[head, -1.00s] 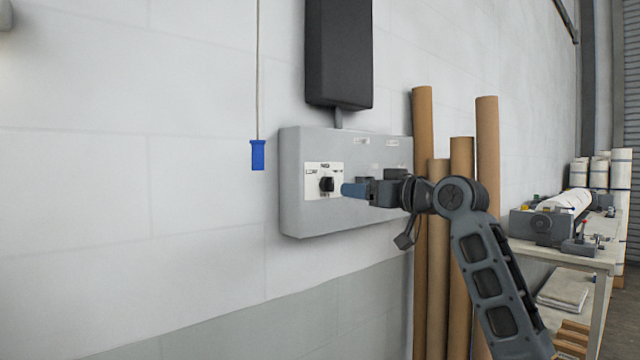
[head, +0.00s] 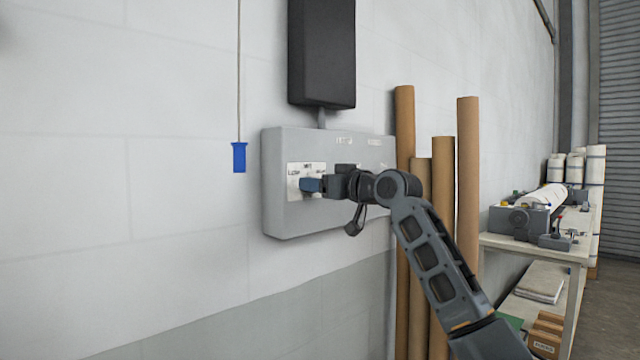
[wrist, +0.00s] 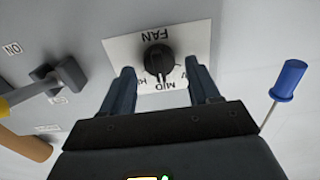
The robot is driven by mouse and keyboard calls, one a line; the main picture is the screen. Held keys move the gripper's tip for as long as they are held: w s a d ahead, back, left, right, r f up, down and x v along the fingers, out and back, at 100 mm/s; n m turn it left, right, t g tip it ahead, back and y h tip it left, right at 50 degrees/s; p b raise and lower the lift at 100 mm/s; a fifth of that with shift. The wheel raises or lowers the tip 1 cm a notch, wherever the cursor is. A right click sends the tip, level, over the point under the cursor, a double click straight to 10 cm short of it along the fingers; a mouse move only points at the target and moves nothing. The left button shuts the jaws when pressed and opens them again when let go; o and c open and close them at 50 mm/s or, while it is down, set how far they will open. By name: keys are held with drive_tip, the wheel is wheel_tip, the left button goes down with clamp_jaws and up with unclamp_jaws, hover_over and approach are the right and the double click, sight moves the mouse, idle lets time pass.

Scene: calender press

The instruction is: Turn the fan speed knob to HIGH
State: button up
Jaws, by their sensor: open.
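The fan speed knob (wrist: 157,59) is a round black knob on a white label plate, seen in the wrist view. "FAN" and "MID" appear upside down there, and the pointer seems to face the MID side. The lettering beside MID is partly covered by a finger. My gripper (wrist: 160,78) is open, its two blue-grey fingers on either side of the knob's near side, with visible gaps. In the head view my gripper (head: 309,185) is in front of the white plate (head: 293,170) on the grey control box (head: 283,215) and hides the knob.
A lever switch (wrist: 62,78) marked ON sits beside the plate. A blue pull handle (head: 239,157) hangs on a cord to the left. A dark box (head: 322,50) is above. Cardboard tubes (head: 467,200) lean at right, before a table (head: 530,247) with a press.

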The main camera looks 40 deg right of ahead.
drive_tip(key=shift+c, duration=0.2)
drive_tip(key=c, duration=0.9)
drive_tip(key=shift+c, duration=0.2)
drive_tip(key=shift+d+f+m+p, duration=0.1)
drive_tip(key=shift+d+m+p, duration=0.05)
drive_tip(key=shift+m+p, duration=2.4)
drive_tip(key=shift+d+f+m+p, duration=0.1)
drive_tip(key=shift+m+p, duration=1.45)
drive_tip(key=shift+m, duration=1.9)
